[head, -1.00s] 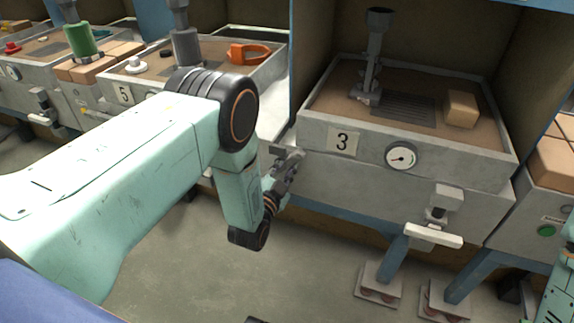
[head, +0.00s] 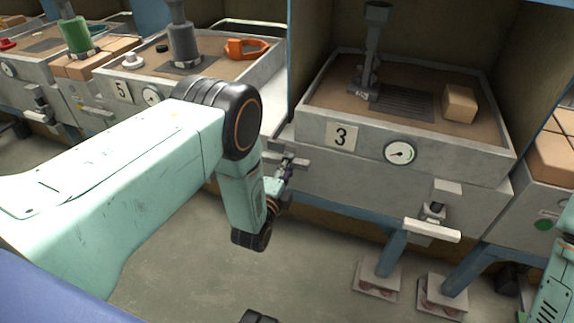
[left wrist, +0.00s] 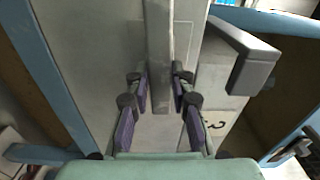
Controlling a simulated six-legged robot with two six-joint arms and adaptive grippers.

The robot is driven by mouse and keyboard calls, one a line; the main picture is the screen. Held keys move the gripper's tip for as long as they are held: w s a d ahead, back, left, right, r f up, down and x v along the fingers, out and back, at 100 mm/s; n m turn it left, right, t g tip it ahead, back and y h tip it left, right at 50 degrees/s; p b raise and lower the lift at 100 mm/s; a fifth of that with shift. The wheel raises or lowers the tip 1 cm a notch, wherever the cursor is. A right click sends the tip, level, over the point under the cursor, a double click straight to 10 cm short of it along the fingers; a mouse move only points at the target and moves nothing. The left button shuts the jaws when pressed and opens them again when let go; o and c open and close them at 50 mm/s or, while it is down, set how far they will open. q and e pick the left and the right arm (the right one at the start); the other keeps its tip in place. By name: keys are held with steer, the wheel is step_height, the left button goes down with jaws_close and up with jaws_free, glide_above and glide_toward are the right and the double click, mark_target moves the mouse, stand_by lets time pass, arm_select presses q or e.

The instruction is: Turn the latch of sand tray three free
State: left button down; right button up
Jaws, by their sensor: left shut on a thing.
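Sand tray three (head: 450,150) is a grey sand-filled box with a "3" plate (head: 342,137) and a round gauge (head: 400,152) on its front. My left gripper (head: 286,166) is at the tray's left front corner. It is shut on a grey metal latch (head: 299,161) there, with a short bar standing out at the fingers. In the left wrist view, the finger pads of my left gripper (left wrist: 160,92) stand on both sides of a grey bar (left wrist: 160,45). My left forearm and wrist hide part of the area left of the tray. My right gripper is not in view.
A pale T-shaped handle (head: 432,229) juts from the front below tray three. A block (head: 460,103) and a dark upright tool (head: 372,55) are on its sand. Tray five (head: 210,75) is at the left with an orange clamp (head: 246,48). The floor in front is clear.

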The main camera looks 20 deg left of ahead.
arm_select(q)
steer(key=shift+w+d+r+m, duration=0.1)
steer(key=shift+w+r+m, duration=0.15)
steer(key=shift+m, duration=0.15)
steer(key=c, duration=1.4)
jaws_free()
steer(key=shift+c, duration=0.2)
steer(key=shift+o, duration=1.4)
steer(key=shift+f, duration=0.15)
steer(key=shift+s+f, duration=0.1)
steer(key=shift+s, duration=0.05)
steer(key=s, duration=1.2)
steer(key=shift+a, duration=0.2)
steer(key=shift+w, duration=0.1)
